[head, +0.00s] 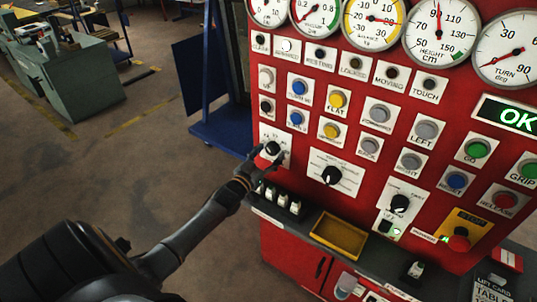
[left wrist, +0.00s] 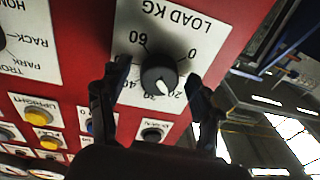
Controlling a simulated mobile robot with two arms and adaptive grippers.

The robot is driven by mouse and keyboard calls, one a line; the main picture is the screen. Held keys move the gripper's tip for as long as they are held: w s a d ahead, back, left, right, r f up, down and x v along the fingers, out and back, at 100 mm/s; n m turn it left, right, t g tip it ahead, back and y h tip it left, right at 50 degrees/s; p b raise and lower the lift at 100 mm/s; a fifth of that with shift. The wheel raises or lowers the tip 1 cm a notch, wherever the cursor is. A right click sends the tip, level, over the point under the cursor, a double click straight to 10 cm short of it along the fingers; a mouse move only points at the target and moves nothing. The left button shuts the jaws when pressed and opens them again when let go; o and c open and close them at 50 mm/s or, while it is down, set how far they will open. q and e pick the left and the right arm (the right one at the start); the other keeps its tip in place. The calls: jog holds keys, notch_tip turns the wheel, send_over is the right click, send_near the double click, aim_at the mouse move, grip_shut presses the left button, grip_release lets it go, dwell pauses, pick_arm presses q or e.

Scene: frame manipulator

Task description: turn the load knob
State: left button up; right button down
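The load knob (head: 272,148) is a black round knob on a white plate at the left edge of the red panel. In the left wrist view the load knob (left wrist: 158,75) shows upside down under the words LOAD KG. Its white pointer lies between the 20 and 30 marks. My left gripper (head: 264,160) is at the knob in the head view. In the left wrist view my left gripper (left wrist: 157,78) is open, one finger on each side of the knob, with visible gaps. My right gripper is not in view.
Another selector knob (head: 331,175) sits right of the load knob. Several small switches (head: 277,198) and a yellow tray (head: 340,236) are on the ledge below. A red stop button (head: 459,239) is at the lower right. Open floor lies left of the panel.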

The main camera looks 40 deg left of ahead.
pick_arm(q)
jog(key=s, duration=1.2)
jog(key=shift+d+f, duration=0.2)
jog(key=shift+d, duration=0.25)
jog(key=s+d+f+g+b, duration=0.1)
jog(key=s+d+f+g, duration=0.3)
jog(key=f, duration=0.7)
jog(key=s+f+g, duration=0.2)
jog(key=s+f, duration=0.3)
jog(key=f, duration=0.6)
jog(key=s+d+f+g+b, duration=0.1)
jog(key=s+d+f+g, duration=0.3)
jog(key=f, duration=0.8)
jog(key=s+d+f+m+g, duration=0.1)
jog(key=s+d+f+g, duration=0.1)
jog(key=s+f, duration=0.3)
jog(key=s+d+f+m+g+b, duration=0.1)
jog(key=s+d+f+g, duration=0.2)
jog(key=s, duration=1.1)
jog(key=s+d+f+m+g+h, duration=0.1)
jog(key=s+d+f+g, duration=0.1)
jog(key=s+d+f, duration=0.3)
jog(key=s+f, duration=0.4)
jog(key=shift+s+d+f, duration=0.15)
jog(key=shift+s+d, duration=0.05)
jog(key=shift+s, duration=0.1)
